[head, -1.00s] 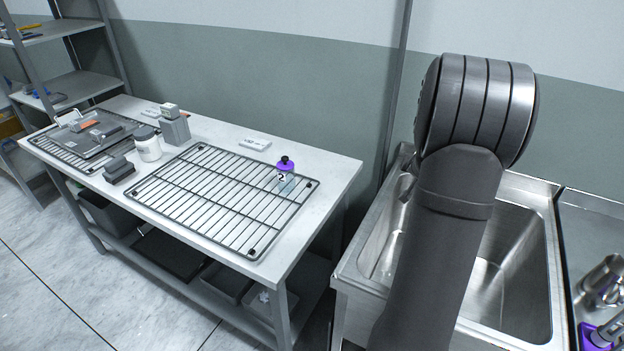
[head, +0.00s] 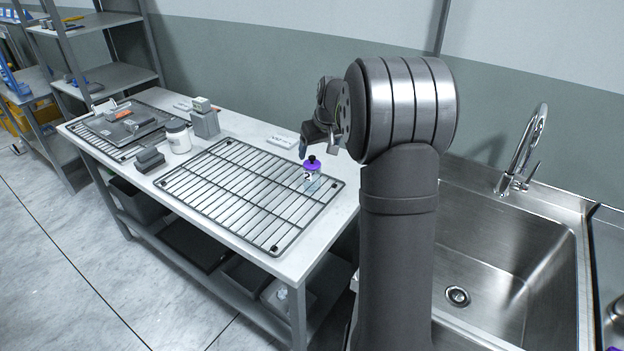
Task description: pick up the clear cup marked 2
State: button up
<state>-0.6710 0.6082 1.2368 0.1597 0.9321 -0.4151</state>
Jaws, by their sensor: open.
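The clear cup marked 2 (head: 311,182) stands upright on the wire rack, near its right back corner. It has a purple lid with a black knob and a bluish clear body. My gripper (head: 318,148) is partly in view just above and behind the cup in the picture. It is open and holds nothing that I can see. The large arm joint hides part of the wrist. I cannot tell how far the fingers are from the lid.
The wire rack (head: 225,228) lies on the white table (head: 285,267). A white jar (head: 178,138), grey blocks (head: 205,122) and a loaded tray (head: 125,125) stand to the left. A steel sink (head: 490,250) with a faucet (head: 525,145) is on the right.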

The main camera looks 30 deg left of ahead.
aim_at(313, 165)
jog(key=x, duration=0.7)
jog(key=shift+w+f, duration=0.15)
jog(key=shift+f, duration=0.1)
jog(key=shift+w+a+x, duration=0.1)
jog(key=shift+w+x, duration=0.1)
jog(key=shift+x, duration=1.2)
jog(key=shift+w+a+x, duration=0.15)
jog(key=shift+x, duration=1.3)
jog(key=shift+r, duration=0.15)
jog(key=shift+c, duration=0.5)
jog(key=c, duration=1.1)
